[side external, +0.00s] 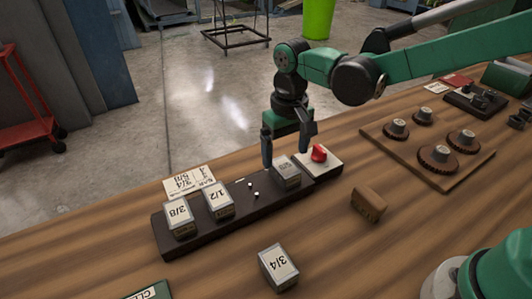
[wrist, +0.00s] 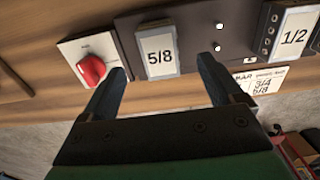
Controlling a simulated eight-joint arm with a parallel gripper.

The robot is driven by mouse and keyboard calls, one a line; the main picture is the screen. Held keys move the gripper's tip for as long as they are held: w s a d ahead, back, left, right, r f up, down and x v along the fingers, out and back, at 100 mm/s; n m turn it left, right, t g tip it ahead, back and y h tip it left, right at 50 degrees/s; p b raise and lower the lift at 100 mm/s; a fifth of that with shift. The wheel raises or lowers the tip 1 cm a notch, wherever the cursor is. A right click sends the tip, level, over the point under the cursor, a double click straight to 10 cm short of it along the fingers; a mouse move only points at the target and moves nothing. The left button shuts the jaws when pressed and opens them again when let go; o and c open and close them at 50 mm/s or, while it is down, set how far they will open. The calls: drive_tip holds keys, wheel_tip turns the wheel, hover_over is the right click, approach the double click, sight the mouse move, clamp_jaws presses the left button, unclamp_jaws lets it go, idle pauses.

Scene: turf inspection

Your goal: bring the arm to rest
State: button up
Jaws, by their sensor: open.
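My gripper (side external: 286,157) is open above the dark board (side external: 268,197), pointing down. In the wrist view its two fingers (wrist: 162,66) are spread, with nothing clamped between them. The block marked 5/8 (side external: 287,173) sits on the board just below the fingertips; in the wrist view the 5/8 block (wrist: 158,49) shows between and beyond the tips. I cannot tell how much height separates them. The 1/2 block (side external: 218,200) and 3/8 block (side external: 179,217) stand on the board further left. A bare stretch with small white dots lies between 1/2 and 5/8.
A red knob (side external: 319,153) on a white plate is close beside my gripper. The 3/4 block (side external: 278,268) and a brown block (side external: 369,205) lie on the wooden table. A printed card (side external: 188,181) lies behind the board. A tray (side external: 402,153) with several round parts is right.

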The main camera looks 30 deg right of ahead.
drive_tip(key=shift+d+r, duration=0.1)
drive_tip(key=shift+r, duration=0.6)
drive_tip(key=s+d+r+t, duration=0.4)
drive_tip(key=s+d+t, duration=0.3)
drive_tip(key=s+d, duration=0.1)
drive_tip(key=shift+s+d+r, duration=0.25)
drive_tip(key=shift+s+d, duration=0.15)
drive_tip(key=shift+d, duration=0.4)
